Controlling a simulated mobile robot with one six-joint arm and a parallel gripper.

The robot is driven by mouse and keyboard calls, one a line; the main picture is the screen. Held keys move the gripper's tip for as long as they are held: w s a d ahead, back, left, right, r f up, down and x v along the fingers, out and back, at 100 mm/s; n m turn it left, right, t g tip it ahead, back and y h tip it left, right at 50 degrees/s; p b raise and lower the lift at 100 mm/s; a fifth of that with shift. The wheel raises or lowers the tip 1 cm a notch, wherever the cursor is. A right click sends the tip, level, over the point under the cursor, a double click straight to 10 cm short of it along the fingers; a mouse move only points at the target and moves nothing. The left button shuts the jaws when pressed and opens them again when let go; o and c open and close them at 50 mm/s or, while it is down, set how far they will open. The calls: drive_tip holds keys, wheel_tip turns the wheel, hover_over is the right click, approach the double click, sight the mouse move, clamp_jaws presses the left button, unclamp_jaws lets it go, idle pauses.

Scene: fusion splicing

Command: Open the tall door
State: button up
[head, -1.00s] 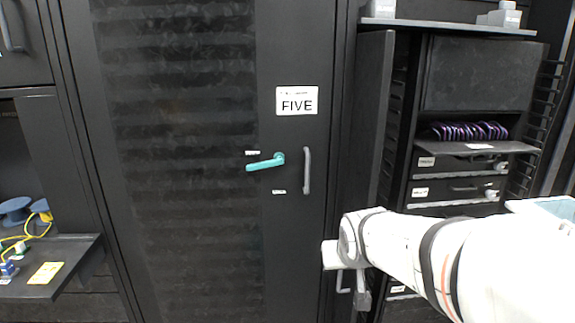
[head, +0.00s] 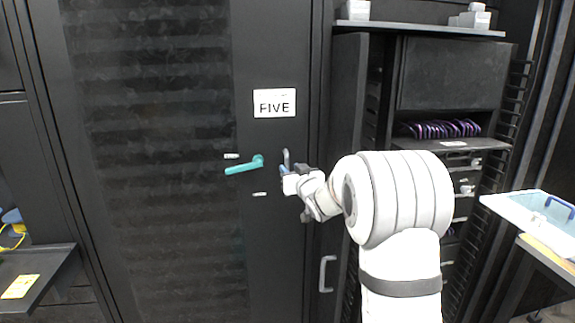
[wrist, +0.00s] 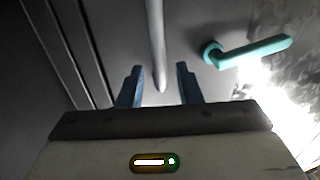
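The tall black door (head: 190,255) has a dark perforated panel and stands shut in the head view. A teal lever handle (head: 245,166) sticks out to the left on it. It also shows in the wrist view (wrist: 250,51), at upper right. Right of the lever is a grey vertical pull handle (head: 286,156), partly hidden by my gripper (head: 286,171). In the wrist view my gripper (wrist: 159,84) is open, its blue fingers apart. The pull handle (wrist: 156,40) shows between the fingertips; I see no contact and cannot tell the depth.
A white FIVE label (head: 274,103) is above the handles. To the right is an open rack with a shelf (head: 450,146) and purple-edged items. A pale blue tray (head: 525,215) is at far right. A dark shelf (head: 45,268) juts out at lower left.

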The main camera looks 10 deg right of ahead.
sight(288, 167)
drive_tip(key=shift+w+a+p, duration=0.15)
drive_tip(key=shift+w+a, duration=0.05)
drive_tip(key=shift+w, duration=0.75)
drive_tip(key=shift+w+a+p, duration=0.15)
drive_tip(key=shift+w+a, duration=0.05)
drive_tip(key=shift+w, duration=0.7)
drive_tip(key=shift+c, duration=0.4)
clamp_jaws()
